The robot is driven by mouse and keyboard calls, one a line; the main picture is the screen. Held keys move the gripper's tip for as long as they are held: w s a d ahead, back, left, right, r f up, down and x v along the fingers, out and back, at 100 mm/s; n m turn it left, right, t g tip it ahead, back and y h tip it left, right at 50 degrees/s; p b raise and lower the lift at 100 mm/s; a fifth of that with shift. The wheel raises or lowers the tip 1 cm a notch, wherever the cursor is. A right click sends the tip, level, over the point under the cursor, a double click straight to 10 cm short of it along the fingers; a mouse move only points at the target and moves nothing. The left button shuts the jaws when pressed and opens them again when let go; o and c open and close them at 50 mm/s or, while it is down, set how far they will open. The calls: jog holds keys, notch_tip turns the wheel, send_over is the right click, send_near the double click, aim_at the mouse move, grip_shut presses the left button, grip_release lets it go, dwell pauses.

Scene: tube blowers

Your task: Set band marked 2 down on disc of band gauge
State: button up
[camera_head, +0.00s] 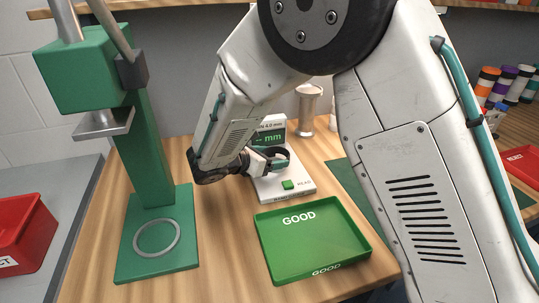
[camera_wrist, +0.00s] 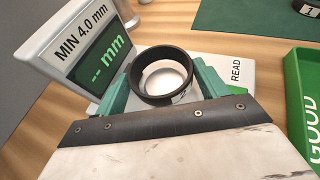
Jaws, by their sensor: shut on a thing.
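My gripper (camera_head: 275,163) is shut on a black band (camera_wrist: 138,82), with one teal finger at each side of the ring in the wrist view. The band also shows dark at the fingertips in the head view. A bit of white marking shows on its near side, but I cannot read the number. The band gauge (camera_head: 300,189) is white, with a tilted display (camera_wrist: 101,61) reading "MIN 4.0 mm" and "-- mm". Its pale disc (camera_wrist: 163,79) shows through the ring, below the band. I cannot tell whether the band touches the disc.
A green GOOD tray (camera_head: 308,240) stands in front of the gauge. A green press (camera_head: 146,160) stands at left, a red bin (camera_head: 22,232) beyond it. A green mat (camera_wrist: 245,28) with a band marked 1 (camera_wrist: 308,7) lies right of the gauge.

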jog(key=shift+f, duration=0.85)
jog(key=o, duration=1.1)
jog(key=shift+c, duration=0.2)
jog(key=v, duration=0.7)
jog(key=shift+s+a+r, duration=0.15)
jog(key=shift+s+a, duration=0.1)
jog(key=shift+a, duration=0.05)
jog(key=shift+d, duration=0.1)
